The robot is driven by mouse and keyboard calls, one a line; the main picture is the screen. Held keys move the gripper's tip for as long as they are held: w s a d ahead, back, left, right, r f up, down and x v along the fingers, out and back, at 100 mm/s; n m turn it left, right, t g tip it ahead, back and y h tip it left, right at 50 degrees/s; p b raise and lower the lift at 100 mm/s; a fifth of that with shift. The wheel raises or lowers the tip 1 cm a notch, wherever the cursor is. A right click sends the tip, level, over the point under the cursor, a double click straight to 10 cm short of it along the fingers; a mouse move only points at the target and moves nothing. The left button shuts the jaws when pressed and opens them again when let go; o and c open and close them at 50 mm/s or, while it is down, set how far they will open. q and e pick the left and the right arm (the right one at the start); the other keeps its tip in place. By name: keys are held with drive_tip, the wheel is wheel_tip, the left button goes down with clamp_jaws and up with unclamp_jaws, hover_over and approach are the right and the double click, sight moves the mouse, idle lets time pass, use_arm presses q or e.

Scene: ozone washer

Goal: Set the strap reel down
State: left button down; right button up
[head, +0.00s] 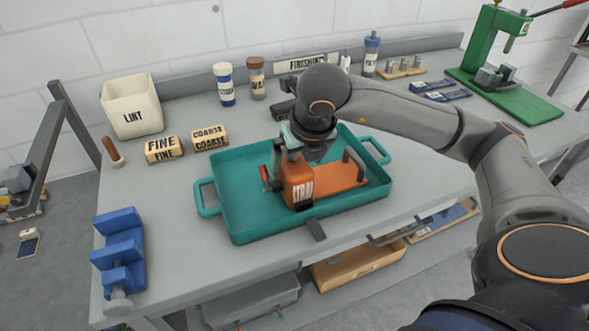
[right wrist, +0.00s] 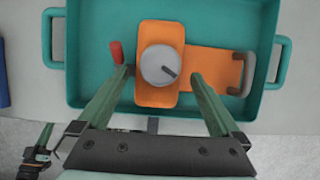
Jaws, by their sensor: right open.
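The strap reel (head: 298,185) is an orange block with a partly readable label. It sits inside the teal tray (head: 232,217), beside a flat orange plate (head: 340,180) with a grey handle; whether the plate is part of the reel I cannot tell. In the right wrist view the reel (right wrist: 158,94) has a round grey knob on top and a red handle at its left. My right gripper (head: 296,160) is over the reel. Its open fingers (right wrist: 161,78) stand on either side of the orange block, with small gaps. My left gripper is not in view.
A blue vise (head: 120,245) stands at the bench's front left. A lint bin (head: 132,108), fine (head: 163,149) and coarse (head: 210,137) blocks lie behind the tray's left side. Bottles line the back. A green press (head: 490,50) stands at right. Bare bench lies left of the tray.

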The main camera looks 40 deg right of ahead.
drive_tip(key=v, duration=0.6)
drive_tip(key=shift+s+r, duration=0.2)
drive_tip(key=shift+r, duration=0.15)
